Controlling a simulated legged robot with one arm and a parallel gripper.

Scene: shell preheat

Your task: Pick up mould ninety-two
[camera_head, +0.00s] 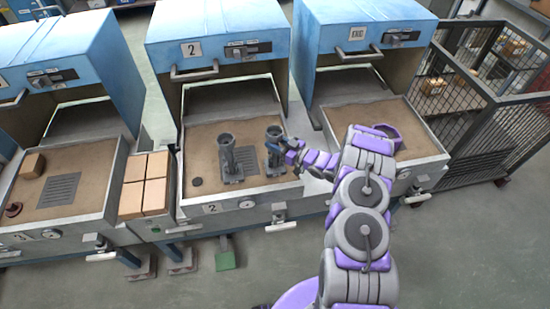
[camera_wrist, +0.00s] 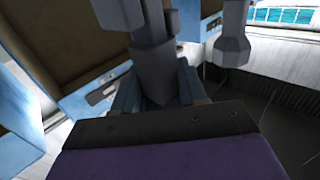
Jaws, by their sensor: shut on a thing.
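Two grey moulds, each an upright cylinder on a foot, stand in the sand-filled tray (camera_head: 190,203) of unit 2. The left mould (camera_head: 229,160) stands clear of my gripper, beside a dark grate. My gripper (camera_head: 275,148) reaches in from the right and is shut on the right mould (camera_head: 273,165), around its upper body. In the wrist view the blue fingers of my gripper (camera_wrist: 157,90) close on the grey mould (camera_wrist: 153,60). The other mould (camera_wrist: 233,42) shows to its right there. No number is readable on either mould. I cannot tell whether the held mould is lifted.
Blue unit 2 (camera_head: 215,28) stands open behind the tray. Orange blocks (camera_head: 145,183) lie left of the tray. Another tray (camera_head: 95,185) at the left holds a block. A mesh cage (camera_head: 490,125) stands at far right.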

